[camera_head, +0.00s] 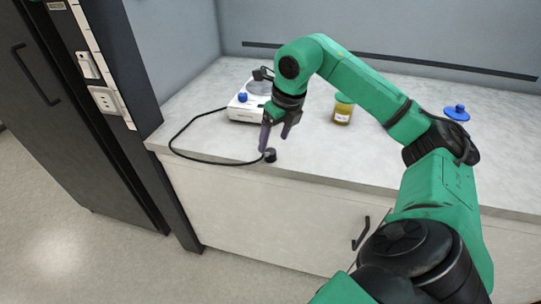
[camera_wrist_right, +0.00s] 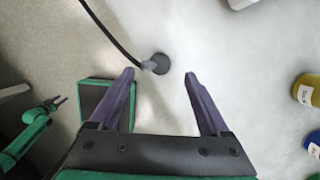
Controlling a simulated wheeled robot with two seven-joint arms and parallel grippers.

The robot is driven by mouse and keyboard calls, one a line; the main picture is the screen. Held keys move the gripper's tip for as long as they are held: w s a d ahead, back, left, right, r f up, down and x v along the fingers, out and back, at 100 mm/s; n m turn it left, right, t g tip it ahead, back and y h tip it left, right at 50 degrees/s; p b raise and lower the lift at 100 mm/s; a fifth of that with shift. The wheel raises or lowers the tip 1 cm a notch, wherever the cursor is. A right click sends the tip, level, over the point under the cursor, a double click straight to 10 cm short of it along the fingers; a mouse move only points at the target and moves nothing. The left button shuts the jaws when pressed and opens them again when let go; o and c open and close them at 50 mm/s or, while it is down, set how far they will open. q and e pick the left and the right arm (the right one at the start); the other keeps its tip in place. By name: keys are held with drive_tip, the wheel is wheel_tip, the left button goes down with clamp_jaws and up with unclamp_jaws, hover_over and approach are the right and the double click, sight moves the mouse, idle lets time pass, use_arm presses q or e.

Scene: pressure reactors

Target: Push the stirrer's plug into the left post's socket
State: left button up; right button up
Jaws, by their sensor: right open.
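The stirrer (camera_head: 246,109) is a white device with a blue knob on the counter. Its black cord curves left along the counter's front edge to the dark plug (camera_head: 270,155), which also shows in the right wrist view (camera_wrist_right: 157,64). The left post (camera_head: 110,60) is dark, with a white socket (camera_head: 104,100) on its face. My right gripper (camera_head: 276,140) is open and points down by the plug. In the right wrist view the plug lies beyond its fingertips (camera_wrist_right: 160,75), between their lines, not gripped. My left gripper (camera_wrist_right: 57,104) shows small there, apparently open and empty.
A blue-lidded item (camera_head: 456,112) is farther right. A white switch (camera_head: 87,65) sits above the socket. The counter's front edge (camera_head: 225,167) is close to the plug.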

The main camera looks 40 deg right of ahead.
sight(271, 152)
drive_tip(key=x, duration=0.5)
drive_tip(key=shift+f, duration=0.15)
drive_tip(key=shift+s, duration=0.1)
clamp_jaws()
